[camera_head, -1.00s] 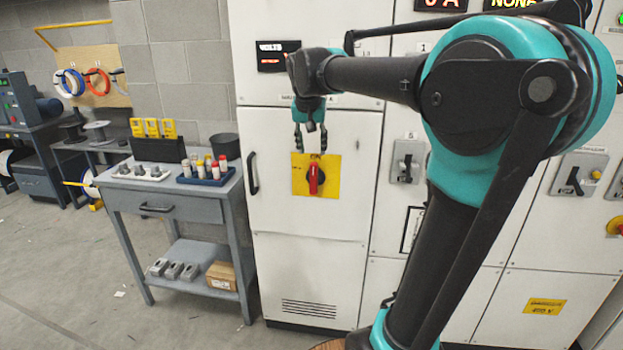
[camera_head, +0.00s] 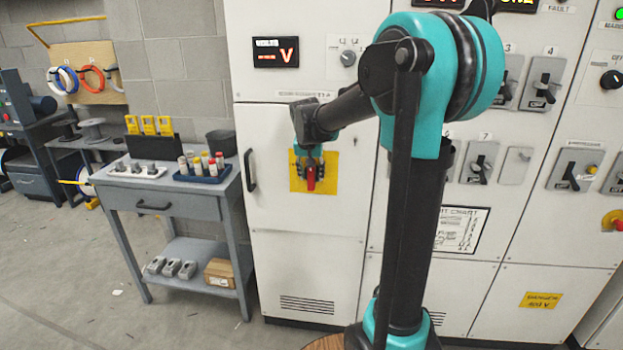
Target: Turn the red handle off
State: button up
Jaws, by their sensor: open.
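The red handle (camera_head: 311,181) sits on a yellow plate (camera_head: 330,183) on the white cabinet door. It points roughly straight up and down. My gripper (camera_head: 309,174) is in front of the yellow plate, at the red handle, with its dark fingers open and spread to the left and right of the handle. Whether the fingers touch the handle cannot be told. The dark base of the handle is mostly hidden behind my gripper.
A grey workbench (camera_head: 130,192) with a blue tray (camera_head: 203,178) stands left of the cabinet. A black door handle (camera_head: 250,170) sticks out left of the yellow plate. More switches, including a grey one (camera_head: 478,162), line the panels at right.

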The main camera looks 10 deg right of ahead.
jog(key=shift+x, duration=1.1)
grip_shut()
